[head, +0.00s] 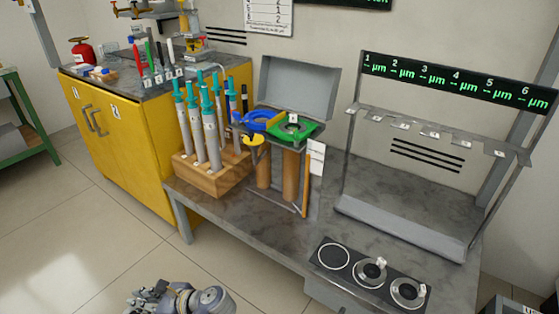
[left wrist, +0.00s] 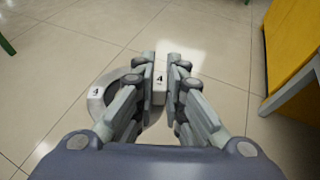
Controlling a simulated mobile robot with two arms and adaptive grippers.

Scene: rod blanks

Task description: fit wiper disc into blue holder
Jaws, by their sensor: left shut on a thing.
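My left gripper (left wrist: 168,85) is shut on the tab of a grey ring-shaped wiper disc (left wrist: 98,98), marked 4 on tab and rim. The fingers hide part of the ring, and tiled floor lies behind it. In the head view my left gripper (head: 150,298) is low at the bottom edge, in front of and well away from the bench. The blue holder (head: 260,120) is a ring-like piece on the bench fixture, left of a green holder (head: 305,132) and above a yellow one (head: 254,140). The blue holder looks empty. My right gripper is not in view.
A wooden block (head: 208,180) with several teal-topped tubes stands left of the holders. A black tray (head: 325,268) at the bench front holds two discs and one empty circle. A display rack (head: 420,230) stands right. Open floor lies between my gripper and the yellow cabinet (head: 130,130).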

